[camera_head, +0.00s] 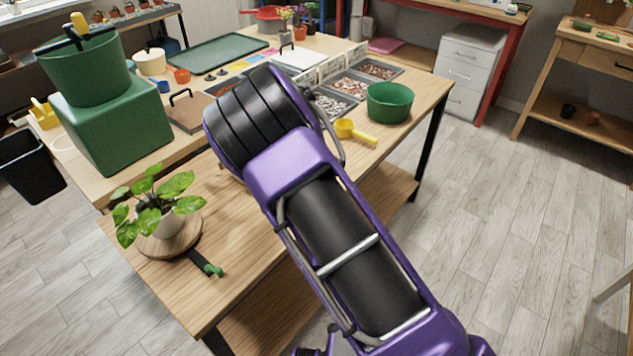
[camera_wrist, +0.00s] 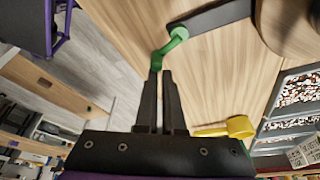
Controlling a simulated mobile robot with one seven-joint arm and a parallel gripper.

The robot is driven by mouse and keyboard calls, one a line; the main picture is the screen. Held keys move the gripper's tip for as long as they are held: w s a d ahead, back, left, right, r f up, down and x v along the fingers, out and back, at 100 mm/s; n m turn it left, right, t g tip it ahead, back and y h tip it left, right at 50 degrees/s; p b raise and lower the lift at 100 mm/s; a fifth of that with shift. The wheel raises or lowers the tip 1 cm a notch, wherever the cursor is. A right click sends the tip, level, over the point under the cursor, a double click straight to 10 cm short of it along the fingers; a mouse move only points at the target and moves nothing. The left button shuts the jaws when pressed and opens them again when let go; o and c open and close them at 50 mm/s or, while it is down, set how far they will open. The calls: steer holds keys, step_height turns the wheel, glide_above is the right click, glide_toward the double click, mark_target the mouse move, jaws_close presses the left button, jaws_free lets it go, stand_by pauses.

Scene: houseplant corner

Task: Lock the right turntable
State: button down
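In the wrist view, a round wooden turntable (camera_wrist: 285,28) is cut off at the top right. A black bar (camera_wrist: 215,16) runs from it to a bent green lever (camera_wrist: 176,37). My gripper (camera_wrist: 160,74) has its dark fingers close together, with the tips at the lever's lower end. I cannot tell whether they touch it, and nothing shows held between them. In the head view my arm hides the gripper and this turntable. Another wooden turntable (camera_head: 190,241) shows at the table's left front, with a potted leafy plant (camera_head: 155,208) and a green-tipped black bar (camera_head: 203,262).
A yellow scoop (camera_head: 345,128) lies on the table right of my arm; it also shows in the wrist view (camera_wrist: 240,127). A green bowl (camera_head: 389,103) and gravel trays (camera_head: 346,86) stand nearby. A green box (camera_head: 115,125) stands at the left. The table's front right is bare.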

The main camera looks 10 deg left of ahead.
steer(key=shift+s+a, duration=0.15)
steer(key=shift+a, duration=0.55)
steer(key=d, duration=0.1)
steer(key=w+d, duration=0.1)
steer(key=d, duration=0.1)
steer(key=w+d, duration=0.1)
steer(key=shift+d+f+b, duration=0.1)
steer(key=shift+d+b, duration=0.05)
steer(key=shift+b, duration=0.25)
steer(key=p+v, duration=0.1)
steer(key=v, duration=0.9)
steer(key=shift+w, duration=0.15)
